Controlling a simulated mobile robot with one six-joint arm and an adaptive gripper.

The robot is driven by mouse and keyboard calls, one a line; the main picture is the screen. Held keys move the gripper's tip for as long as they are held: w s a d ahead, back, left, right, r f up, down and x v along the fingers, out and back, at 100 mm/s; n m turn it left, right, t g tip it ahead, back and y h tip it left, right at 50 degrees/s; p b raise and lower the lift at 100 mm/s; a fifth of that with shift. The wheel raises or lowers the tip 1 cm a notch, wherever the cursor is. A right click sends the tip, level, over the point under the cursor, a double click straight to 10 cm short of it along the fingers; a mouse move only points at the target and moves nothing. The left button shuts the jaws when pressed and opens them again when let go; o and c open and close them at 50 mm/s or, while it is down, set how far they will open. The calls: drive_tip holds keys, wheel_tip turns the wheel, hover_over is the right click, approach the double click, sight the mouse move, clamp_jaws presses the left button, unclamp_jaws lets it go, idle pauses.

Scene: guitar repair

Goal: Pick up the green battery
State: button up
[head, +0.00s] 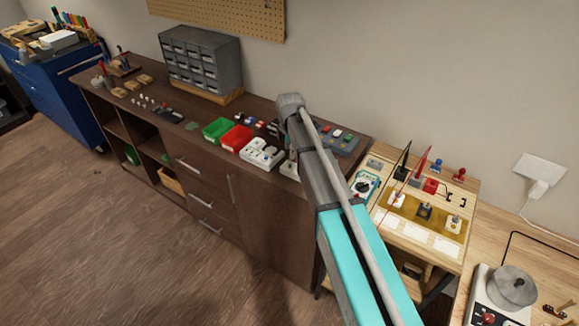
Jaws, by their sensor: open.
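I cannot make out a green battery for certain. Several small coloured items (257,125), too small to identify, lie on the dark wooden counter (218,112) behind the red bin, left of my arm. My arm rises from the bottom of the head view and crosses the right part of the counter. My gripper cannot be made out, and my arm hides part of the counter.
A green bin (217,129), a red bin (236,138) and a white multi-part device (262,152) stand near the counter's front edge. A grey drawer cabinet (201,62) stands behind. A light wooden workstation (440,262) is at the right. Floor is clear at left.

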sight(289, 160)
drive_tip(key=shift+f, duration=0.1)
drive_tip(key=shift+s+f+b, duration=0.15)
drive_tip(key=shift+f+b, duration=2.4)
drive_tip(key=shift+b, duration=0.1)
clamp_jaws()
